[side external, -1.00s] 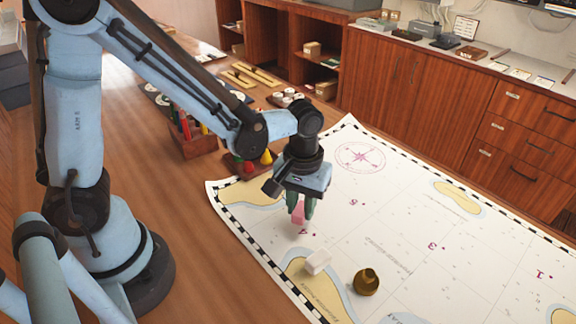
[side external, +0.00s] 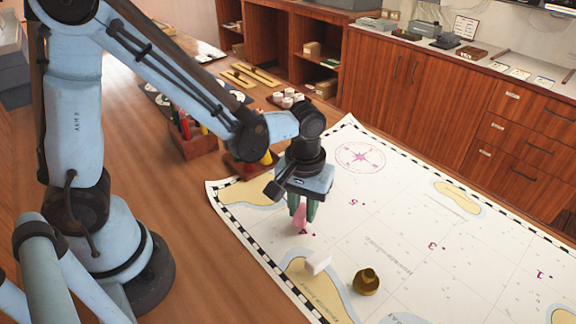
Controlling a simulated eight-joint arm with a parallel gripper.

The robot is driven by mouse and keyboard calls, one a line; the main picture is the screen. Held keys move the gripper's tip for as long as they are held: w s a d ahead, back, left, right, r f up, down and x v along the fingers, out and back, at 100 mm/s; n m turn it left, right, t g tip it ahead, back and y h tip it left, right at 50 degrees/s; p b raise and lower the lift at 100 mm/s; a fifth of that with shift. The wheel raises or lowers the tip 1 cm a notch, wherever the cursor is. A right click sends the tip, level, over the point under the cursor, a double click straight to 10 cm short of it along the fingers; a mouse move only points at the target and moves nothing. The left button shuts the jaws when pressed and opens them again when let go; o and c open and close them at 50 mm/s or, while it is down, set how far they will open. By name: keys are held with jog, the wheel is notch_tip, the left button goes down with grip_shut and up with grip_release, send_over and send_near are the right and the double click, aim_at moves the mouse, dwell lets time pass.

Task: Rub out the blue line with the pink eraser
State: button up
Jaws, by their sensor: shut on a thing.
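My gripper (side external: 303,217) points down over the left part of the chart (side external: 400,205). Its green fingers are shut on the pink eraser (side external: 299,217), which is held between them just above or on the paper; I cannot tell if it touches. No blue line can be made out on the chart near the gripper. A white block (side external: 317,262) lies on the chart just in front of the gripper, apart from it.
A brass weight (side external: 366,282) stands on the chart right of the white block. Several white pots (side external: 288,98) sit farther back. The chart's middle and right are clear.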

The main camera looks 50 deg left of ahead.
jog(key=shift+f, duration=0.45)
dwell(5.1)
jog(key=shift+r, duration=0.1)
dwell(0.8)
jog(key=shift+w+a, duration=0.2)
jog(key=shift+a, duration=0.9)
jog(key=shift+w+a, duration=0.2)
jog(key=shift+a, duration=0.9)
jog(key=shift+a, duration=0.1)
